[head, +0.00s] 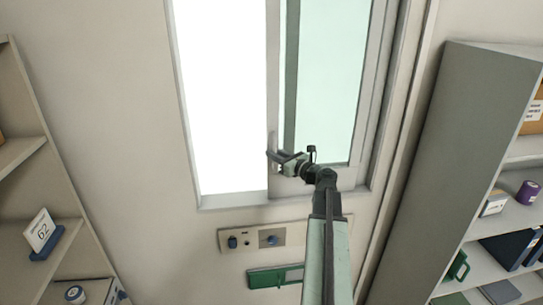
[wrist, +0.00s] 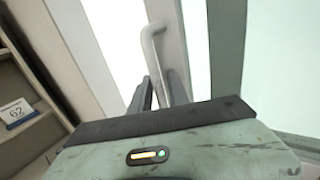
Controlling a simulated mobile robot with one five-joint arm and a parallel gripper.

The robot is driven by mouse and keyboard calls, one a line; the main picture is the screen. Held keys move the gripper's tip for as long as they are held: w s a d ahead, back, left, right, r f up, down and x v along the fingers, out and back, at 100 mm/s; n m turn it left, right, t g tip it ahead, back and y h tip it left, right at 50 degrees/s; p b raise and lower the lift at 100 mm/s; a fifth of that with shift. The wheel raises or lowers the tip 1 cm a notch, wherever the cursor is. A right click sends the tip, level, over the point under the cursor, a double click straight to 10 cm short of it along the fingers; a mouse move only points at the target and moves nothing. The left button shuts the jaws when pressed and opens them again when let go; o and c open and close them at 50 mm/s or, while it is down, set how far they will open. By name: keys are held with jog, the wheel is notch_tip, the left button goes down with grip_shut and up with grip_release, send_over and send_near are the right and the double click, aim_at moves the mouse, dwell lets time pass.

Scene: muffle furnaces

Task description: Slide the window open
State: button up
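The window (head: 279,100) is set in the wall ahead. Its left part is bright white without tint; its right part shows pale green glass. A grey bent bar handle (head: 271,150) stands on the upright frame member between the two parts. My gripper (head: 279,157) is at the lower part of this handle. In the wrist view the handle (wrist: 151,45) runs down between the two dark fingers of my gripper (wrist: 160,85), which look shut on it. The handle's lower end is hidden behind the gripper body.
A panel with blue knobs (head: 252,238) and a green plate (head: 274,278) are on the wall below the window. Another shelf (head: 20,150) stands at left.

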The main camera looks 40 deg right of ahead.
jog(key=s, duration=0.7)
jog(key=shift+s+d, duration=0.25)
jog(key=shift+s, duration=0.15)
